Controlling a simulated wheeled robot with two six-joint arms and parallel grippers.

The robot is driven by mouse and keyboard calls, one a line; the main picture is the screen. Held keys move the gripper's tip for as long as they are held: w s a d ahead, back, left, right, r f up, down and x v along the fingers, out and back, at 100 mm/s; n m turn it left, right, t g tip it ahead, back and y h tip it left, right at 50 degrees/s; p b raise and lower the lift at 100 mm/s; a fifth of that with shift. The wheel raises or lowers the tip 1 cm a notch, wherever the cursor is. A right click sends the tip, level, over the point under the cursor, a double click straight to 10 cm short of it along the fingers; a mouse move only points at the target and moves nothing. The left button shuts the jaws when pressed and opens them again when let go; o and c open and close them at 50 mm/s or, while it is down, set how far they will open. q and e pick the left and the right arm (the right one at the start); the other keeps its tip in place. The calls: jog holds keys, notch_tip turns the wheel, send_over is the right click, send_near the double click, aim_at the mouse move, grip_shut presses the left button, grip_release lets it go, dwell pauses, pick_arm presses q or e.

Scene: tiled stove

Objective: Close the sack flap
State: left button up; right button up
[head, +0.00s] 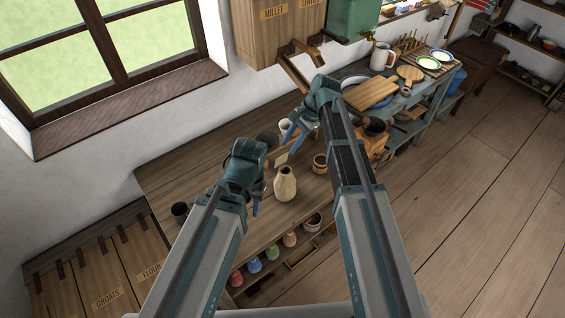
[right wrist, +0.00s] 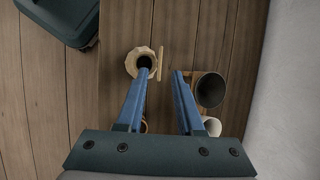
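I cannot pick out a sack flap for certain. A cream, bulging vessel (head: 285,184) with a narrow neck stands upright on the wooden counter; I cannot tell if it is a sack or a jug. In the right wrist view its scalloped rim (right wrist: 133,66) and dark opening show beside my left fingertip there.
Lidded bins marked groats and flour (head: 130,262) are lower left. Wall cabinets (head: 275,30) hang above. Coloured jars (head: 254,265) sit on the shelf below.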

aim_at(283, 156)
jog(key=b+x, duration=0.4)
jog(key=x, duration=0.2)
jog(key=shift+a+f+b, duration=0.1)
jog(key=shift+f+b, duration=0.15)
jog(key=shift+b, duration=0.1)
jog(key=shift+r, duration=0.1)
grip_shut()
dwell(1.0)
